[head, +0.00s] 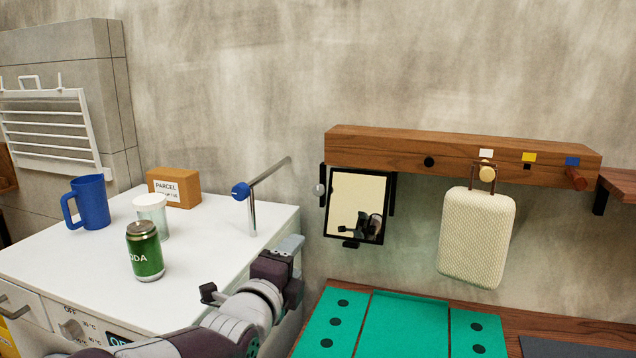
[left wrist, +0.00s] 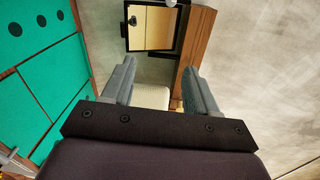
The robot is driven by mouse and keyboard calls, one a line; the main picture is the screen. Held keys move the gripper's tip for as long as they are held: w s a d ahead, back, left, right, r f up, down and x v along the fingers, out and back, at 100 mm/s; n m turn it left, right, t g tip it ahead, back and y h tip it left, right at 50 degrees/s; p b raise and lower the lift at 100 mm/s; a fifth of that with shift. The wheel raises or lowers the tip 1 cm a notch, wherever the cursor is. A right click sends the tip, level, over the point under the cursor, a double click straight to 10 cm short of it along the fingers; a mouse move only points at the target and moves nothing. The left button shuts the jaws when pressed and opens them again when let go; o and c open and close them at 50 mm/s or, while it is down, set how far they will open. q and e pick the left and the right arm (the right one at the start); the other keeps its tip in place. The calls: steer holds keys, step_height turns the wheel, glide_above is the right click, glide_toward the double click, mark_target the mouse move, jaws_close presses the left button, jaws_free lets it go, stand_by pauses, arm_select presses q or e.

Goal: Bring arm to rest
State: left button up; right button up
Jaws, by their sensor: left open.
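My left arm comes in from the bottom left of the head view. Its left gripper (head: 289,246) is held near the white cabinet's right front edge, beside the green mat and below the framed mirror. In the left wrist view its two grey fingers (left wrist: 159,78) stand wide apart with nothing gripped between them. The mirror and part of the cream bag show beyond the fingers. My right gripper is in neither view.
A green soda can (head: 145,251), white cup (head: 152,216), blue mug (head: 88,203) and parcel box (head: 174,188) stand on the white cabinet (head: 75,258). A mirror (head: 357,205) and cream bag (head: 477,237) hang by the wooden rail (head: 450,152). The green mat (head: 405,325) lies right.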

arm_select(q)
steer(key=s+a+f+n+g+y+p, duration=0.1)
steer(key=s+a+f+n+g+y, duration=0.2)
steer(key=f+n, duration=0.4)
steer(key=s+a+f+n+g+p, duration=0.2)
steer(key=s+f+n+g, duration=0.3)
steer(key=f, duration=0.3)
steer(key=s+a+f+n+g+y+p, duration=0.1)
steer(key=s+a+n+g+p, duration=0.2)
steer(key=s, duration=0.4)
steer(key=s+a+f+n+g+y+p, duration=0.1)
steer(key=s+a+n+g+p, duration=0.3)
steer(key=s+n, duration=0.3)
steer(key=shift+s+a, duration=0.2)
steer(key=shift+a, duration=0.7)
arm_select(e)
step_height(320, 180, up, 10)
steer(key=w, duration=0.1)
